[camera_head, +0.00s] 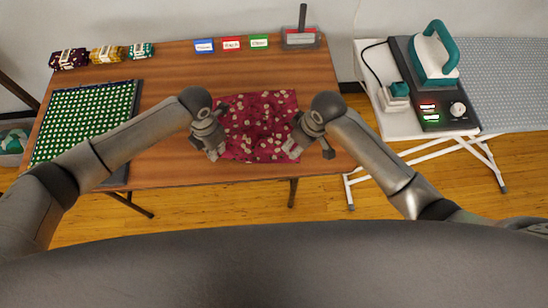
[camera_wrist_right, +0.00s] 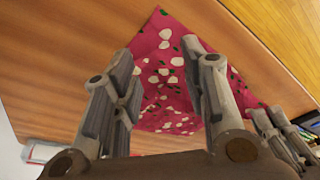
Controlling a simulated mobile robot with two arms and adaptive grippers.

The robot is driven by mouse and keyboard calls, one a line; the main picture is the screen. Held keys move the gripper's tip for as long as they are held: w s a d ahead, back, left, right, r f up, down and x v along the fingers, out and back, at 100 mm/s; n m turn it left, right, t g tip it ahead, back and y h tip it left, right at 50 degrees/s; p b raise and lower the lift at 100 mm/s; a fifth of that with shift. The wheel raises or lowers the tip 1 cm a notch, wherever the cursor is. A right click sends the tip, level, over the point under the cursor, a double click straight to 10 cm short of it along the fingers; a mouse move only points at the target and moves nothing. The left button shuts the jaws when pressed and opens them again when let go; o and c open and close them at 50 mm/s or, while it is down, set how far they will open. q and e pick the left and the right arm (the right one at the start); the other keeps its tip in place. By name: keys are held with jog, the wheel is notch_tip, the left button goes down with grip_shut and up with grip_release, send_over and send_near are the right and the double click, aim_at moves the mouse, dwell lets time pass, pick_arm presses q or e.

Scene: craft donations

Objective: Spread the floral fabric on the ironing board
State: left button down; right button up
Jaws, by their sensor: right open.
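The floral fabric (camera_head: 258,125) is crimson with pale flowers and green leaves. It lies on the wooden table (camera_head: 180,80), its middle somewhat rumpled. The right wrist view shows it too (camera_wrist_right: 165,75), between and beyond my right fingers. My right gripper (camera_head: 311,150) is open and empty at the fabric's right edge. My left gripper (camera_head: 208,149) is at the fabric's left edge. Its finger gap and any hold on the cloth are unclear. The ironing board (camera_head: 505,80) has a grey dotted cover and stands right of the table, with no fabric on it.
A teal-and-white iron (camera_head: 435,52) stands on a dark station at the board's left end, with a black cord. A gap separates table and board.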

jog(key=f, duration=0.1)
jog(key=f+g+h, duration=0.1)
jog(key=f, duration=0.1)
jog(key=a+f+m+h, duration=0.1)
jog(key=f, duration=0.1)
jog(key=shift+f+g, duration=0.25)
jog(key=shift+g, duration=0.15)
dwell(0.6)
dwell(0.3)
jog(key=shift+s, duration=0.1)
grip_shut()
dwell(1.7)
jog(key=shift+r, duration=2.5)
